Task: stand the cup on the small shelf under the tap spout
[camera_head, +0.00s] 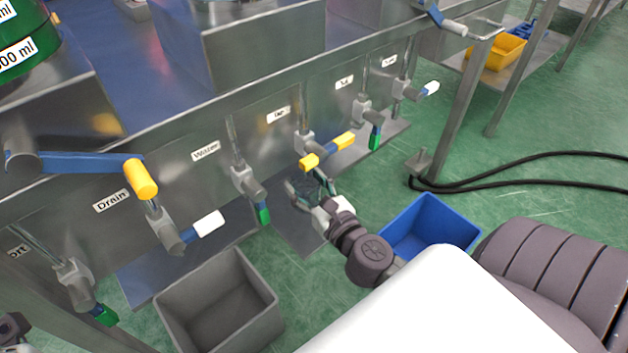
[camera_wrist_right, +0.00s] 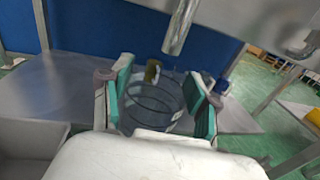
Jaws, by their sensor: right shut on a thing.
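A clear, see-through cup (camera_wrist_right: 150,112) with dark rings sits between the green-padded fingers of my right gripper (camera_wrist_right: 160,104), which is shut on it. In the head view my right gripper (camera_head: 310,192) holds the cup low in front of the panel, below the tap with the yellow handle (camera_head: 328,151). A metal tap spout (camera_wrist_right: 180,28) hangs above and slightly right of the cup in the wrist view. The small metal shelf (camera_head: 298,228) lies beneath the gripper; whether the cup touches it I cannot tell. A bit of my left gripper (camera_head: 12,328) shows at the lower left corner, its fingers unclear.
Other taps line the steel panel, including ones labelled Drain (camera_head: 110,201) and Water (camera_head: 206,150). A grey bin (camera_head: 262,325) and a blue bin (camera_head: 436,212) stand on the green floor. A yellow tray (camera_head: 497,52) sits on a side table; black hoses (camera_head: 520,170) lie at right.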

